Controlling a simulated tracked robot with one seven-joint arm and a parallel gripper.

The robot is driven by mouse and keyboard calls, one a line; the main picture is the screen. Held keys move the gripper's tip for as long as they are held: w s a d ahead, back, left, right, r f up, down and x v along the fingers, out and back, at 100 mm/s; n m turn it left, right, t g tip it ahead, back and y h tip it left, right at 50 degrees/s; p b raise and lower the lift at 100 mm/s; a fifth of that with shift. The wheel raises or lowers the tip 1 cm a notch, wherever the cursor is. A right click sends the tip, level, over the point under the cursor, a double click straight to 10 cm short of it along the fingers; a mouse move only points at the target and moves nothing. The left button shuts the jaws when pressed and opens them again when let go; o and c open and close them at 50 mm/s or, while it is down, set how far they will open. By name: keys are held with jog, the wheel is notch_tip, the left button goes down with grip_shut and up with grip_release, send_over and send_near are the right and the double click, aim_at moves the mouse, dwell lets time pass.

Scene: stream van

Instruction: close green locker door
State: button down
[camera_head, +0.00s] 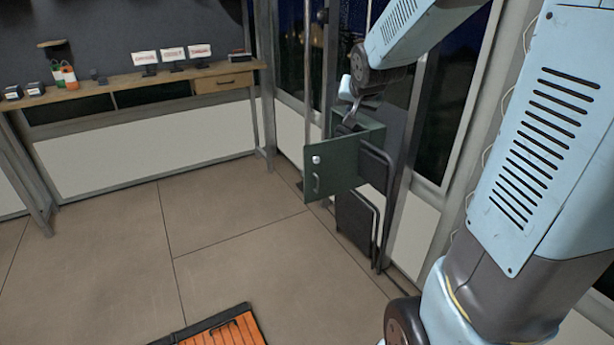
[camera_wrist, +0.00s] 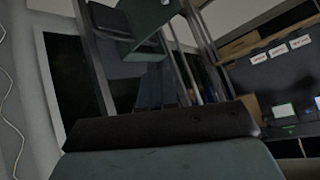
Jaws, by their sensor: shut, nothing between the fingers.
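The green locker body (camera_head: 372,135) is fixed by the window wall, partly hidden behind the door. My gripper (camera_head: 350,118) is shut and empty, pointing down at the top of the locker near the door's hinge side; I cannot tell whether it touches. In the wrist view a green part of the locker (camera_wrist: 150,22) shows at the top, tilted; my fingertips are not clear there.
Dark folded chairs (camera_head: 357,222) lean below and beside the locker by metal posts. A wooden wall desk (camera_head: 130,80) with small signs and a drawer runs along the back. An orange slatted crate or mat (camera_head: 228,333) lies at the front. The floor (camera_head: 215,215) left of the door is clear.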

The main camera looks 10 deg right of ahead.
aim_at(308, 175)
jog(key=w+d+f+m+t+y, duration=0.15)
jog(key=w+f+m+t, duration=0.25)
jog(key=w+f, duration=1.6)
notch_tip(308, 175, down, 25)
jog(key=w+m+t+y, duration=0.2)
jog(key=m+t+y, duration=0.2)
jog(key=m, duration=0.2)
jog(key=x, duration=1.4)
jog(key=shift+s+a, duration=0.1)
jog(key=shift+a, duration=0.1)
jog(key=shift+m, duration=0.3)
